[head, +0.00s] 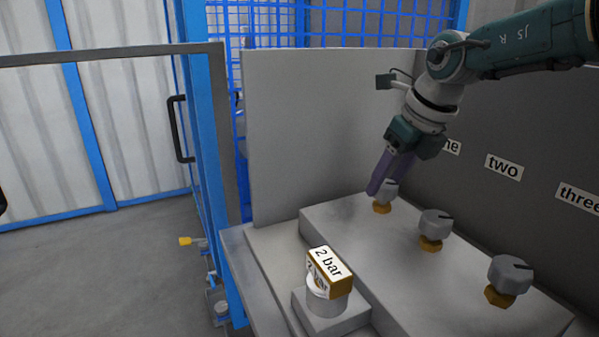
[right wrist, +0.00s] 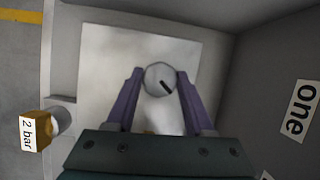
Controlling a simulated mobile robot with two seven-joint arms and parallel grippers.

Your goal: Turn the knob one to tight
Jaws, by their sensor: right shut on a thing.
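Knob one (head: 388,191) is a grey round knob on a brass base, under the partly hidden "one" label (head: 449,146) on the back panel. My right gripper (head: 379,184) reaches down to it with purple fingers. In the right wrist view the knob (right wrist: 160,79) sits between the two fingertips (right wrist: 161,76), one on each side, and the gripper is shut on it. Its dark pointer mark slants toward the lower right in that view. In the head view the fingers hide part of the knob. My left gripper is not in view.
Knob two (head: 436,223) and knob three (head: 510,275) stand to the right on the same grey block (head: 400,275). A gauge block marked "2 bar" (head: 329,272) stands in front. A grey panel (head: 310,130) rises at the left.

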